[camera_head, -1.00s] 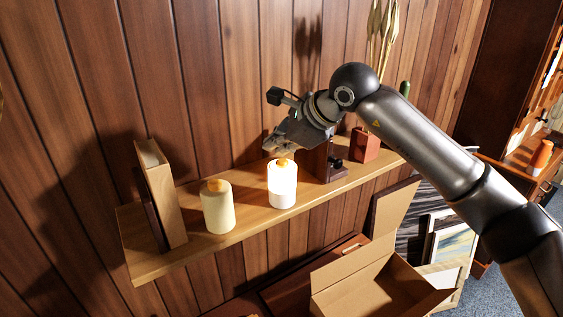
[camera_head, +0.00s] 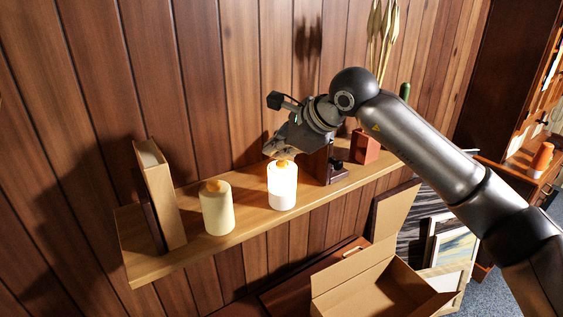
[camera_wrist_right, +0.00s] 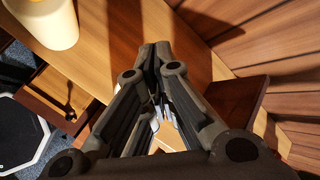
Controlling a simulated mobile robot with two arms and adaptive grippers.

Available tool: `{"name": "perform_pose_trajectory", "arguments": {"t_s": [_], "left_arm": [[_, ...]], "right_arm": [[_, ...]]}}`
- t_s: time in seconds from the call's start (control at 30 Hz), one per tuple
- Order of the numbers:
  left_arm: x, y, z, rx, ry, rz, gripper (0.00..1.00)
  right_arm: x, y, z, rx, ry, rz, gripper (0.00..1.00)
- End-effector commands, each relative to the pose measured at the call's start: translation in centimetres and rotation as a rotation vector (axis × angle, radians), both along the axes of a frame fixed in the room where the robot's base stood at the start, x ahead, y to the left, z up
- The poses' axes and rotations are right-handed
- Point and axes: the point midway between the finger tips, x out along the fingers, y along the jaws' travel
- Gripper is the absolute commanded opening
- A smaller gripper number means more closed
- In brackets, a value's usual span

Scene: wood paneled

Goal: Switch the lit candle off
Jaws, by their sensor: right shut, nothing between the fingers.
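The lit candle (camera_head: 283,192), a glowing white cylinder with an orange top, stands upright on the wall shelf (camera_head: 255,225). A second candle (camera_head: 217,210), cream and not glowing, stands to its left. My right gripper (camera_head: 268,153) hangs just above and behind the lit candle, its tips close to the orange top; I cannot tell if they touch. In the right wrist view its fingers (camera_wrist_right: 157,55) are together and empty. A pale candle (camera_wrist_right: 45,22) is cut off at that view's top left. My left gripper is not in view.
A dark wooden object (camera_head: 335,168) and a red pot (camera_head: 365,146) are to the right of the lit candle. An open cardboard box (camera_head: 365,285) is below. The wood wall is close behind.

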Motion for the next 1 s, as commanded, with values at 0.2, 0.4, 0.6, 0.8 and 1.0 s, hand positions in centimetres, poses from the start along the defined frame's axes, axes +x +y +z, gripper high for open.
{"name": "perform_pose_trajectory", "arguments": {"t_s": [0.2,0.4,0.6,0.8,1.0], "left_arm": [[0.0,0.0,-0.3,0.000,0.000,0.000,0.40],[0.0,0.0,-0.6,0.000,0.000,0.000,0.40],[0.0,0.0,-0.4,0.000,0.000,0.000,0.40],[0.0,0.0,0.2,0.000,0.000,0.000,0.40],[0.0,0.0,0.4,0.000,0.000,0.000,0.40]], "right_arm": [[0.0,0.0,-0.3,0.000,0.000,0.000,0.00],[0.0,0.0,-0.6,-0.001,0.000,-0.001,0.00],[0.0,0.0,-0.3,-0.001,0.000,-0.001,0.00],[0.0,0.0,0.8,0.000,-0.001,-0.001,0.00],[0.0,0.0,1.4,0.000,0.000,0.000,0.00]]}}
